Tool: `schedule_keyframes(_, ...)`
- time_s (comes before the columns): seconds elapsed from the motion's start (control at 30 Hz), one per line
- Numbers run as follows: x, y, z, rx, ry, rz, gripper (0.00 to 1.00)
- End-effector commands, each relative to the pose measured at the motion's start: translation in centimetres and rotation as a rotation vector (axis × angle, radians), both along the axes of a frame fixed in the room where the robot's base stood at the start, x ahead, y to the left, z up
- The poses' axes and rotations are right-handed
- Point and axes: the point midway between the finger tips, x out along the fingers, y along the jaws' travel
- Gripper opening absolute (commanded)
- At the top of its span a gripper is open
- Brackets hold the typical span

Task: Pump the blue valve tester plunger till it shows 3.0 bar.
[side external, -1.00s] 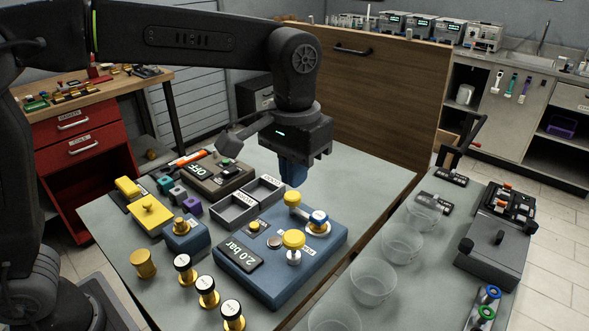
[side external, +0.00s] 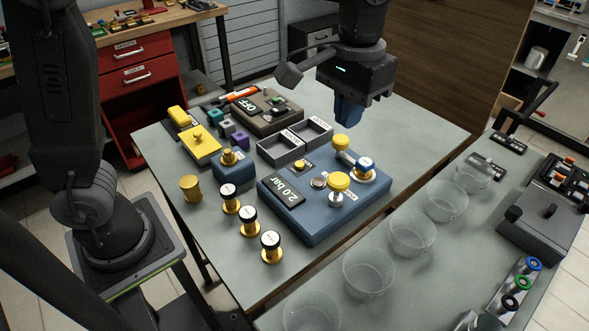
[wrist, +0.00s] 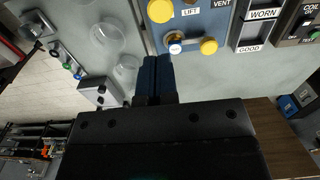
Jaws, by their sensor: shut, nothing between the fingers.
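The blue valve tester (side external: 314,232) stands on the table with its display (side external: 280,192) reading 2.0 bar. On its right half are two larger yellow knobs, a far one (side external: 341,142) and a near one (side external: 339,181), and a blue-and-white round fitting (side external: 365,164) beside them. I cannot tell for sure which is the plunger. My gripper (side external: 347,125) is shut and empty, with blue fingers pointing down, apparently above the tester's far edge. In the wrist view the closed fingers (wrist: 157,60) are just below the white-topped fitting (wrist: 175,48); LIFT and VENT labels show.
Grey trays (side external: 282,149) marked WORN and GOOD adjoin the tester's back. Several brass valves (side external: 229,199) stand at its left. Clear bowls (side external: 412,235) line the right bench. The table right of the gripper is clear.

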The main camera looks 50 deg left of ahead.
Motion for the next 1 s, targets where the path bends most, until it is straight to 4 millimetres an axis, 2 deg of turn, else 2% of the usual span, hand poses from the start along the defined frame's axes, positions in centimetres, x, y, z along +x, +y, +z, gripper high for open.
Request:
schedule_keyframes(0.67,0.0,0.0,0.0,0.000,0.000,0.000,0.00)
schedule_keyframes(0.77,0.0,-0.1,0.7,0.000,-0.001,0.000,0.00)
schedule_keyframes(0.9,0.0,-0.1,2.5,0.002,0.003,-0.001,0.00)
schedule_keyframes(1.0,-0.1,-0.1,2.5,0.003,0.005,0.000,0.00)
